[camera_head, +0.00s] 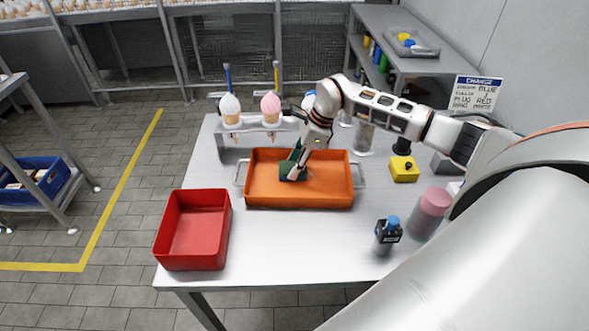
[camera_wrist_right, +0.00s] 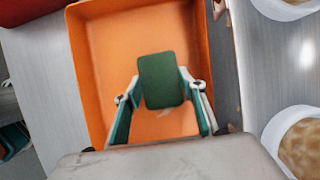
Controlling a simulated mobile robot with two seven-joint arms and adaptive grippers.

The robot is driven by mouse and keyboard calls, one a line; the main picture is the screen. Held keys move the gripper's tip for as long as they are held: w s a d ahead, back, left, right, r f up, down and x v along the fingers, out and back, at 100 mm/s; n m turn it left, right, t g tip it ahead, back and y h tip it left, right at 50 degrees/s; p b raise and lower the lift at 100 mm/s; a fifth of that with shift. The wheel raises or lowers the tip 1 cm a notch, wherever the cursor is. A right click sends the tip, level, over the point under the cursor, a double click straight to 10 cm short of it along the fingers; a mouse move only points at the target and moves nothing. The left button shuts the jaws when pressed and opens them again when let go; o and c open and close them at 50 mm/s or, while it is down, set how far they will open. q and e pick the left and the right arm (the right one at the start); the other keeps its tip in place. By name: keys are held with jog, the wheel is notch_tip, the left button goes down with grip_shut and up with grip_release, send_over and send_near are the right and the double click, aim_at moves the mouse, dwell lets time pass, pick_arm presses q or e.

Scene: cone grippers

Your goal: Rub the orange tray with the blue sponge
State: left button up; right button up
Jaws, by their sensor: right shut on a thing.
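The orange tray (camera_head: 300,195) sits on the table with a metal handle at each end; it fills much of the right wrist view (camera_wrist_right: 110,45). My right gripper (camera_head: 294,171) reaches down into the tray, left of its middle. It is shut on the sponge (camera_head: 286,171), which shows a dark green face in the right wrist view (camera_wrist_right: 162,80) between the teal-padded fingers. My left gripper is not in view.
An empty red bin (camera_head: 195,235) stands at the table's front left. Ice cream cones (camera_head: 231,110) stand in a rack behind the tray. A dark bottle (camera_head: 386,237), a pink-topped jar (camera_head: 430,212) and a yellow block (camera_head: 404,169) stand to the right. The table in front of the tray is clear.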

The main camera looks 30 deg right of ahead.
jog(key=shift+s+d, duration=0.3)
jog(key=shift+d, duration=0.25)
jog(key=shift+s+d, duration=0.25)
jog(key=shift+d, duration=0.3)
jog(key=shift+s+a+p, duration=0.55)
jog(key=shift+s, duration=0.25)
jog(key=shift+s+a+p, duration=0.5)
jog(key=shift+s, duration=0.25)
jog(key=shift+w+d+f+b, duration=0.1)
jog(key=shift+w+d+b, duration=0.35)
jog(key=shift+w, duration=0.35)
jog(key=shift+w+d+b, duration=0.2)
jog(key=shift+w+d, duration=0.35)
jog(key=shift+w, duration=0.2)
jog(key=shift+s+d, duration=0.65)
jog(key=shift+d, duration=0.3)
jog(key=shift+s+a+p, duration=0.45)
jog(key=shift+s+a, duration=0.1)
jog(key=shift+s, duration=0.2)
jog(key=shift+s+a+p, duration=0.45)
jog(key=shift+s+a, duration=0.05)
jog(key=shift+s, duration=0.25)
jog(key=shift+w, duration=0.1)
jog(key=shift+w+d+b, duration=0.25)
jog(key=shift+w+d, duration=0.25)
jog(key=shift+w, duration=0.25)
jog(key=shift+w+d+b, duration=0.2)
jog(key=shift+w+d, duration=0.3)
jog(key=shift+w, duration=0.25)
